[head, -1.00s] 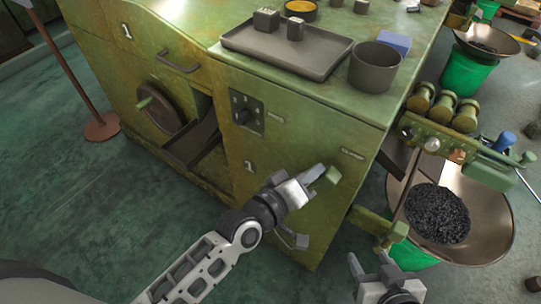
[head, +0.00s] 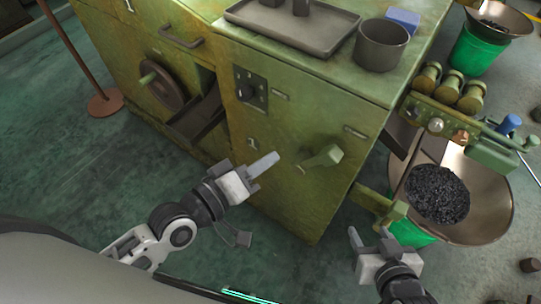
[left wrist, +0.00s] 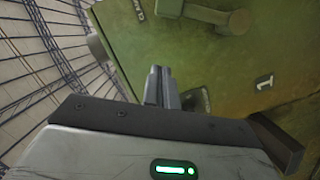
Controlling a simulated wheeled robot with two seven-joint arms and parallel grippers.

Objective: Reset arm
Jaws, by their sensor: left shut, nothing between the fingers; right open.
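My left gripper (head: 264,165) is shut and empty in front of the green machine (head: 300,110), left of a green handle (head: 323,157) on its front and apart from it. In the left wrist view the fingers of my left gripper (left wrist: 161,82) are together with nothing between them. A handle (left wrist: 238,20) on the green machine face (left wrist: 215,60) shows at the top of that view. My right gripper (head: 368,238) is open and empty at the lower right of the head view, beside the metal bowl.
A grey tray (head: 330,45), a dark cup (head: 381,45) and a blue block (head: 403,19) are on the machine top. A metal bowl (head: 485,205) of dark pieces (head: 437,194) stands at the right. The floor (head: 60,165) at left is mostly clear, with a stand (head: 105,103).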

